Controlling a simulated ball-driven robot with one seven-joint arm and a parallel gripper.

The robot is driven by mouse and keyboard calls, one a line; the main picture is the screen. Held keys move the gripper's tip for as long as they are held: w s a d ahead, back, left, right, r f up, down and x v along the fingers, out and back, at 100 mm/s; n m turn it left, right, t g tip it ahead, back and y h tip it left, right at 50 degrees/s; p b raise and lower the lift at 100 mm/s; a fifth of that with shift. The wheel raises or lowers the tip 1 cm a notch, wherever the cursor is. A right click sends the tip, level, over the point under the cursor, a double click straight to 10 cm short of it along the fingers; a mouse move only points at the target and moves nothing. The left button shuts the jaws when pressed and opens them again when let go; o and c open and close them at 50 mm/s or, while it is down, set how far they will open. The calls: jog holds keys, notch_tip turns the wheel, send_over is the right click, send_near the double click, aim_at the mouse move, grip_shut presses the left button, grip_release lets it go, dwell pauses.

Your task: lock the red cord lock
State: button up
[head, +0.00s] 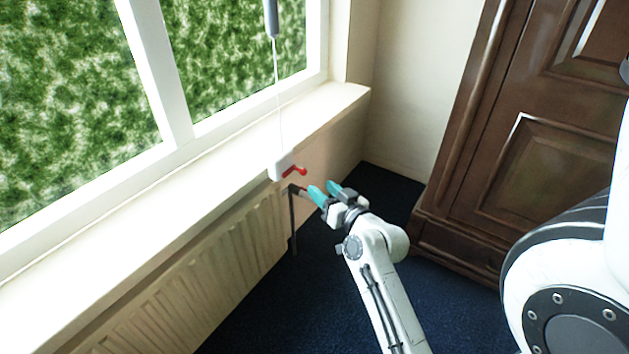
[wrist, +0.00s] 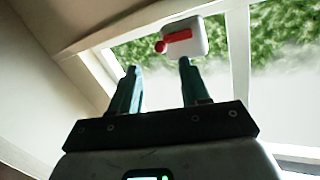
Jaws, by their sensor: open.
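The red cord lock (head: 295,171) is a small red lever on a white block (head: 278,167) that hangs on a thin cord in front of the window sill. In the wrist view the red lever (wrist: 174,39) lies across the face of the white block (wrist: 194,37), with a round red knob at its left end. My gripper (head: 323,189) has teal fingers and is open and empty, just right of and below the lever. In the wrist view my gripper (wrist: 158,68) has its fingers apart below the lever, not touching it.
A grey cylinder (head: 271,18) is at the top of the cord. The pale window sill (head: 190,170) runs behind the block, with a ribbed radiator (head: 200,285) below. A dark pipe (head: 293,215) stands at the radiator's end. A brown wardrobe (head: 540,150) stands right; dark blue floor (head: 290,315) is clear.

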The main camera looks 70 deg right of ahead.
jog(key=shift+v, duration=1.15)
jog(key=w+a+f+n+g+y, duration=0.25)
jog(key=a+f+y, duration=0.25)
jog(key=a, duration=0.4)
jog(key=w+a+f+n+g+y, duration=0.15)
jog(key=a+f+n+y, duration=0.3)
jog(key=a, duration=0.45)
jog(key=s+a+f+n+g, duration=0.2)
jog(key=s+a+f+g, duration=0.2)
jog(key=s+a+g, duration=0.65)
notch_tip(320, 180, up, 24)
jog(key=s+t+p, duration=0.1)
jog(key=p, duration=2.3)
jog(key=shift+s, duration=0.35)
jog(key=shift+f+t+y, duration=0.1)
jog(key=shift+t+y, duration=0.15)
